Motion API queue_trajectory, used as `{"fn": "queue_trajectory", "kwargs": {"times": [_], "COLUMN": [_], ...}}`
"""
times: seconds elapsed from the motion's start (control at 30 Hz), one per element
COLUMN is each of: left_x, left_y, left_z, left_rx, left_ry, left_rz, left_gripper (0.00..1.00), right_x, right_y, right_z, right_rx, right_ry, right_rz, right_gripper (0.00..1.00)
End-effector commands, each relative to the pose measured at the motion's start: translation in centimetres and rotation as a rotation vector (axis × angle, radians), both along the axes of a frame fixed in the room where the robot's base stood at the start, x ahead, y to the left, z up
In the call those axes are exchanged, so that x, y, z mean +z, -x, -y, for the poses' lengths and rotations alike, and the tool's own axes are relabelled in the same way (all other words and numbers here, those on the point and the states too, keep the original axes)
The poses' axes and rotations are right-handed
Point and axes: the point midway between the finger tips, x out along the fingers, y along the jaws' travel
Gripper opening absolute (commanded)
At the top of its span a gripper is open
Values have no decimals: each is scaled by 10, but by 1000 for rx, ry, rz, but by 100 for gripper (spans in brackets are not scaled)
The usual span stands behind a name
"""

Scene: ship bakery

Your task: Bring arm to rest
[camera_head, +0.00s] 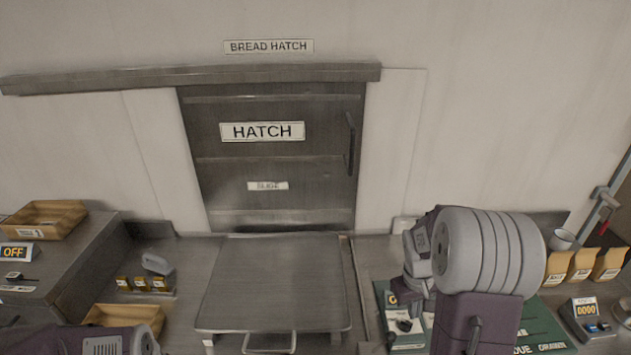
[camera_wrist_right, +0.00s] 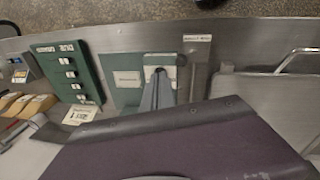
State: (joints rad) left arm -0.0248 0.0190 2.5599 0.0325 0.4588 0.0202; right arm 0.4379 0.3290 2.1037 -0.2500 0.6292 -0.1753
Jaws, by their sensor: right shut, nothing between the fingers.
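My right arm (camera_head: 480,260) is raised over the right part of the counter, with its large grey joint and purple link toward the head camera. My right gripper (camera_wrist_right: 158,90) is shut and empty in the right wrist view, in front of a green panel. In the head view it is largely hidden by my arm. My left arm (camera_head: 85,342) shows only as a purple and grey link at the bottom left corner; its gripper is out of view.
A closed dark hatch (camera_head: 270,165) with a handle is in the wall. A grey tray-like plate (camera_head: 275,285) lies below it. Paper bags (camera_head: 582,265) and a small display device (camera_head: 585,318) stand at right; a wooden box (camera_head: 45,218) and an OFF sign (camera_head: 18,253) at left.

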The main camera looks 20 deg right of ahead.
Motion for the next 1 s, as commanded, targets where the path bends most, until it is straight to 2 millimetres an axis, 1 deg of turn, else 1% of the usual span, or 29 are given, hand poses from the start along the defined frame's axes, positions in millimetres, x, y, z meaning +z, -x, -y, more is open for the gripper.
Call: {"fn": "queue_trajectory", "kwargs": {"times": [0.07, 0.1, 0.13, 0.17, 0.2, 0.27, 0.3, 0.37, 0.4, 0.47, 0.5, 0.53, 0.6, 1.0], "left_x": [-17, -34, -50, -67, -87, -108, -119, -129, -132, -128, -123, -123, -122, -122], "left_y": [0, 0, 0, 0, 0, 1, 0, 0, 0, 0, 0, 0, 0, 0], "left_z": [0, 0, 0, 0, 0, 0, 0, 0, 0, 0, 0, 0, 0, 0], "left_rx": [0, 0, 0, 0, 0, 0, 0, 0, 0, 0, 0, 0, 0, 0], "left_ry": [0, 0, 0, 0, 0, 0, 0, 0, 0, 0, 0, 0, 0, 0], "left_rz": [1, 1, 1, 0, 0, -1, -1, -1, -1, 0, 0, 0, 1, 0], "left_gripper": [0, 0, 0, 0, 0, 0, 0, 0, 0, 0, 0, 0, 0, 0], "right_x": [-15, -26, -36, -50, -67, -88, -101, -115, -121, -124, -124, -125, -125, -124], "right_y": [-7, -15, -19, -19, -14, 0, 11, 29, 42, 58, 66, 68, 64, 64], "right_z": [-10, -22, -37, -55, -83, -119, -139, -162, -173, -181, -183, -184, -185, -184], "right_rx": [35, 78, 119, 162, 211, 249, 257, 246, 222, 164, 114, 81, 49, 49], "right_ry": [3, 10, 12, 6, -11, -46, -72, -109, -131, -160, -175, -184, -189, -188], "right_rz": [7, 24, 34, 39, 47, 57, 63, 68, 68, 64, 60, 60, 78, 78], "right_gripper": [0, 0, 0, 0, 0, 0, 0, 0, 0, 0, 0, 0, 0, 0]}}
